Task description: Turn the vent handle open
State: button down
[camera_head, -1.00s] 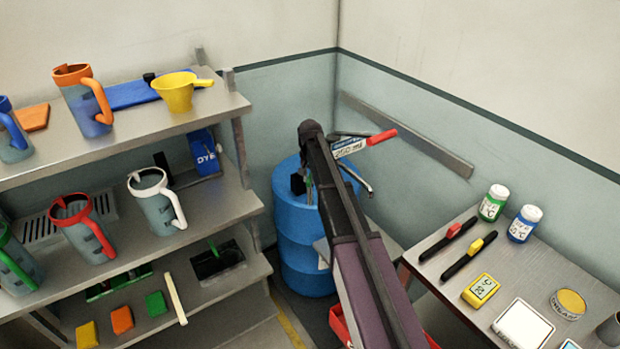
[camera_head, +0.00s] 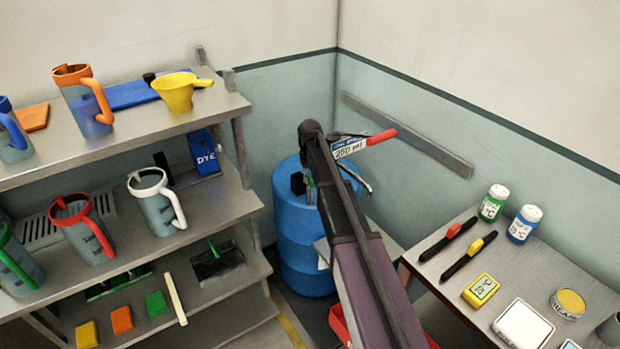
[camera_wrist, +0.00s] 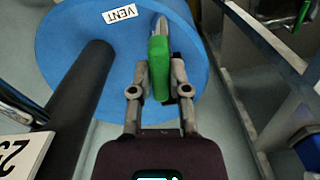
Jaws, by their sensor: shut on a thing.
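The vent handle (camera_wrist: 159,62) is a green grip on a grey metal lever on top of the blue drum (camera_wrist: 70,45). In the wrist view it lies between the two fingers of my gripper (camera_wrist: 160,75), which is shut on it. The handle points nearly straight up and down in that picture. A white VENT label (camera_wrist: 120,14) sits on the drum top, left of the lever. In the head view the blue drum (camera_head: 300,235) stands in the corner, and my arm hides most of the handle and the gripper.
A black post (camera_wrist: 80,80) rises from the drum left of my gripper. A 250 ml sign (camera_head: 350,147) and a red-handled lever (camera_head: 381,137) are near the drum. A shelf (camera_head: 150,125) with jugs stands left; a bench (camera_head: 450,285) with bottles and tools stands right.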

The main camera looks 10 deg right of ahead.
jog(key=shift+n, duration=1.2)
jog(key=c, duration=0.6)
grip_release()
jog(key=shift+m, duration=0.3)
